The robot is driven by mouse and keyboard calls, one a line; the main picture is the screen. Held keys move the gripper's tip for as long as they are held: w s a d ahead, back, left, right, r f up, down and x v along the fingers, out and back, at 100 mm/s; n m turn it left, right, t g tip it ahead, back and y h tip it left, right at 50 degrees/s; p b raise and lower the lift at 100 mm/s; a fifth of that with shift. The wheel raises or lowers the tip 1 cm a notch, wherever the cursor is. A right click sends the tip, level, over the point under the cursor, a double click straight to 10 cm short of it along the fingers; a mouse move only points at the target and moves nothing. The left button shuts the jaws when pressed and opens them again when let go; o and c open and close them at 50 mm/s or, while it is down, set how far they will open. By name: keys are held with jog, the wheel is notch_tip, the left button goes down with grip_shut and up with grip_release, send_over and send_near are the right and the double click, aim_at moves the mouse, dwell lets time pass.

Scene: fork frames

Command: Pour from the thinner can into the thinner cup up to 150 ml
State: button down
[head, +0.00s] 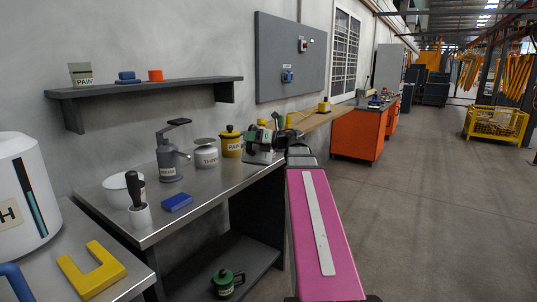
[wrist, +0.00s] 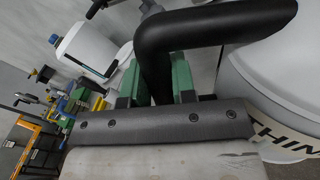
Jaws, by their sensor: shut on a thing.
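In the wrist view my gripper (wrist: 158,80) is shut, with its green fingers on either side of a thick black handle (wrist: 215,25). A white body (wrist: 290,60) with a label starting "THIN" is close on the right; I cannot clearly see how the handle joins it. In the head view my gripper (head: 263,148) is at the far end of the steel bench, and what it holds is mostly hidden. A pale pot (head: 206,156) with a "THIN" label stands left of it on the bench. Its contents do not show.
A yellow pot (head: 231,143) stands between the pale pot and my gripper. A grey pump-like device (head: 169,160), a white bowl (head: 117,192) and a blue block (head: 177,203) are on the bench (head: 215,190). A shelf (head: 150,88) hangs above. Open floor lies right.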

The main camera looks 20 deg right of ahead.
aim_at(254, 130)
jog(key=shift+w+d+r+m, duration=0.15)
jog(key=shift+r+m, duration=0.1)
jog(key=shift+r, duration=0.25)
jog(key=shift+w+d+r+m, duration=0.1)
jog(key=shift+w+r+m, duration=0.15)
jog(key=shift+r, duration=0.2)
jog(key=shift+w+d+r+m, duration=0.1)
jog(key=shift+r+m, duration=0.2)
jog(key=shift+r, duration=0.2)
dwell(6.5)
